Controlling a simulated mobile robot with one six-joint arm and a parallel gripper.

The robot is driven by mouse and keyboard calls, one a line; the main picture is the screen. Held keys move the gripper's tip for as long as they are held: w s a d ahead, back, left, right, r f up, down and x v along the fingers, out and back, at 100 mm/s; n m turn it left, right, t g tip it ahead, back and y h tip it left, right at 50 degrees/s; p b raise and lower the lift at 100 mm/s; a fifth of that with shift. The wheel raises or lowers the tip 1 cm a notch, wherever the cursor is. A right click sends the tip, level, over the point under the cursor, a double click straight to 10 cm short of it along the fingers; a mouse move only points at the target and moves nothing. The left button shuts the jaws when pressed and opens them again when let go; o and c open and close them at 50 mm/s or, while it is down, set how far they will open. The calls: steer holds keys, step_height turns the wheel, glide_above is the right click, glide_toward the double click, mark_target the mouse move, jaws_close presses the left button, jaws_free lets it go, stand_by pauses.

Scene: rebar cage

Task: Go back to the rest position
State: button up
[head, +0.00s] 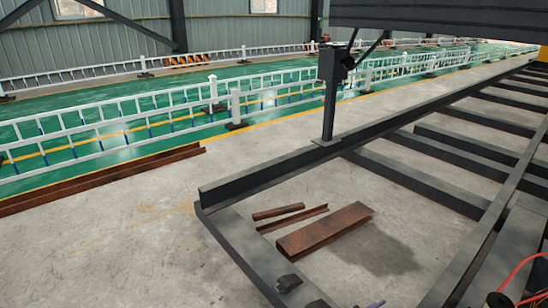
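My gripper cannot be made out in the head view, and no rest position is marked in it. A wide rusty steel channel (324,229) lies near the front, inside the corner of the dark steel frame (290,165). A thin rusty angle piece (293,219) and a short rusty bar (278,211) lie beside it on its far side. A dark shadow falls on the concrete to the right of the wide channel.
A dark post with a box (330,90) rises from the frame's long beam. Long rusty beams (100,178) lie on the left. White railings (120,125) border the green floor. Small dark lumps (288,282) and a red cable (520,268) show in front. Concrete at left front is clear.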

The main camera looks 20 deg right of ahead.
steer(key=s+a+f+m+g+y+p, duration=0.2)
steer(key=s+a+m+g+y, duration=0.1)
steer(key=a, duration=1)
steer(key=s+a+f+m+g+y+p, duration=0.3)
steer(key=s+a+m+y, duration=0.2)
steer(key=a, duration=0.7)
steer(key=s+a+f+m+g+y+p, duration=0.2)
steer(key=s+a+m+y, duration=0.3)
steer(key=a+m, duration=0.5)
steer(key=a+f+y+p, duration=0.1)
steer(key=a+y, duration=0.1)
steer(key=a, duration=0.1)
steer(key=shift+a+g+y, duration=0.3)
steer(key=shift+a+g, duration=0.05)
steer(key=shift+g, duration=0.05)
